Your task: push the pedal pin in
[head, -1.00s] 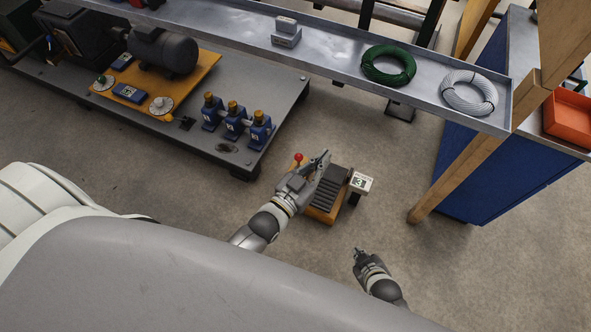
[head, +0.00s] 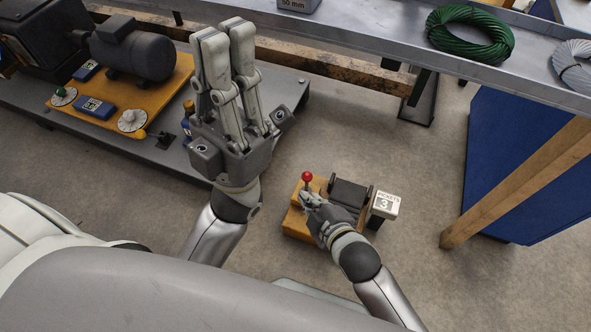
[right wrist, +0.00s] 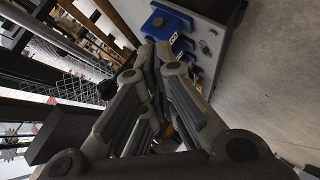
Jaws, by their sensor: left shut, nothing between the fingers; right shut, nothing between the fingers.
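The pedal pin has a red knob (head: 307,176) and stands at the left side of the pedal unit, on its yellow base (head: 296,229). The dark pedal plate (head: 350,192) lies to the right of the knob. My right gripper (head: 309,198) is shut and empty, with its fingertips just below the red knob in the head view. I cannot tell whether they touch the pin, and its shaft is hidden. My left gripper (head: 224,36) is shut and empty, raised high and close to the camera, left of the pedal. The right wrist view shows the right fingers (right wrist: 160,58) close together.
A sign with a 3 (head: 385,204) stands right of the pedal. A grey machine bed with a motor (head: 146,50) lies at the left. A metal shelf with a green coil (head: 470,35) crosses the top. A wooden post (head: 515,185) stands at the right. Floor between is clear.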

